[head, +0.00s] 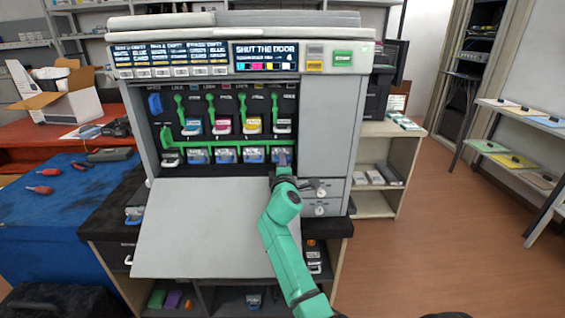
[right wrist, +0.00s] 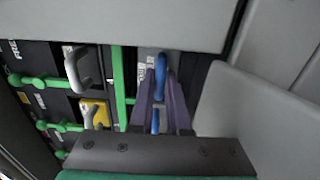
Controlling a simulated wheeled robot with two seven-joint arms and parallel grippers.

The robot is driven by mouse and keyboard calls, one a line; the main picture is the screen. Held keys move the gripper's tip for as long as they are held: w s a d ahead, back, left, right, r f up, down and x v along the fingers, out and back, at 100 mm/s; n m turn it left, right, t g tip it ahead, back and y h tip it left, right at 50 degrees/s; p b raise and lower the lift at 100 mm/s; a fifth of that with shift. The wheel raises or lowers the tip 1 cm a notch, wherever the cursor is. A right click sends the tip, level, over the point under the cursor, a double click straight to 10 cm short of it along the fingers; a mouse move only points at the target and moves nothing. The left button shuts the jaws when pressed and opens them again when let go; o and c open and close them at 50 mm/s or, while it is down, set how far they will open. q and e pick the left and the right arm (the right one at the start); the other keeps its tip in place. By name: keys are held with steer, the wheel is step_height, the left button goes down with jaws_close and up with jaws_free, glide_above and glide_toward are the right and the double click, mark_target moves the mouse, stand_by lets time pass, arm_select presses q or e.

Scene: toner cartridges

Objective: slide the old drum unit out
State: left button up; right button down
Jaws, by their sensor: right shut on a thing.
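The printer (head: 333,130) stands open, its front door (head: 205,230) folded down. A lower row of drum units with blue handles sits in the bay, under a green bar (head: 205,146). My right gripper (head: 283,163) reaches the rightmost drum unit of this row and hides most of it. In the right wrist view, the two purple fingers of the gripper (right wrist: 160,92) are shut on a blue handle (right wrist: 161,68). The drum unit's grey face (right wrist: 147,56) shows behind it. How far the unit sits in its slot is hidden. My left gripper is not in view.
Toner cartridges with coloured labels, one of them yellow (head: 252,125), fill the row above, each with a green lever. Another blue-handled unit (head: 134,214) lies on the dark bench at left. A shelf unit (head: 385,160) stands to the right; open floor (head: 430,240) lies beyond it.

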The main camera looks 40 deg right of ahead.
steer(key=shift+r, duration=0.1)
steer(key=shift+s+a, duration=0.15)
steer(key=shift+a, duration=0.05)
steer(key=p+v, duration=0.2)
steer(key=v, duration=0.8)
steer(key=shift+s+a, duration=0.15)
steer(key=shift+s, duration=0.1)
steer(key=b+v, duration=0.1)
steer(key=v, duration=0.8)
steer(key=shift+c, duration=2)
jaws_free()
steer(key=shift+a+f, duration=0.1)
steer(key=shift+f, duration=0.2)
